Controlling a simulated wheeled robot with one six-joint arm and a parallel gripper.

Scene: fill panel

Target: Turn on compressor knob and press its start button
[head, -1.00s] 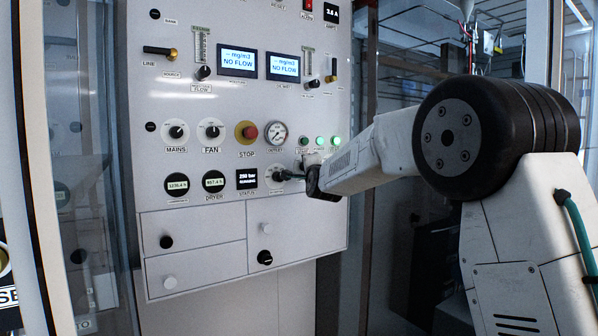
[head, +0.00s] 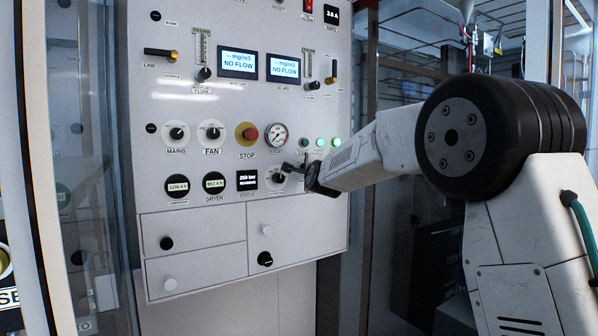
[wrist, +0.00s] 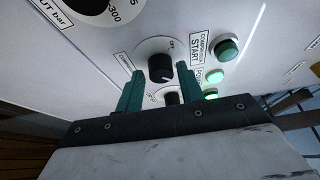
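The compressor knob (wrist: 160,68), black on a round pale plate, shows in the wrist view, and in the head view on the lower right of the panel (head: 279,178). My gripper (wrist: 160,74) is open and empty. Its two teal fingers appear on either side of the knob in the wrist view; in the head view my gripper (head: 289,168) is just above and in front of it, apparently clear of it. The green start button (wrist: 228,50), labelled COMPRESSOR START, is right of the knob in the wrist view. A lit green lamp (wrist: 210,95) is below it.
A pressure gauge (head: 276,134) and a red stop button (head: 250,133) are nearby on the panel. A status display (head: 247,180) reads 250 bar, with a smaller unclear line. Drawers (head: 193,240) with round pulls are below. A dark knob (wrist: 170,96) is partly hidden behind my gripper.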

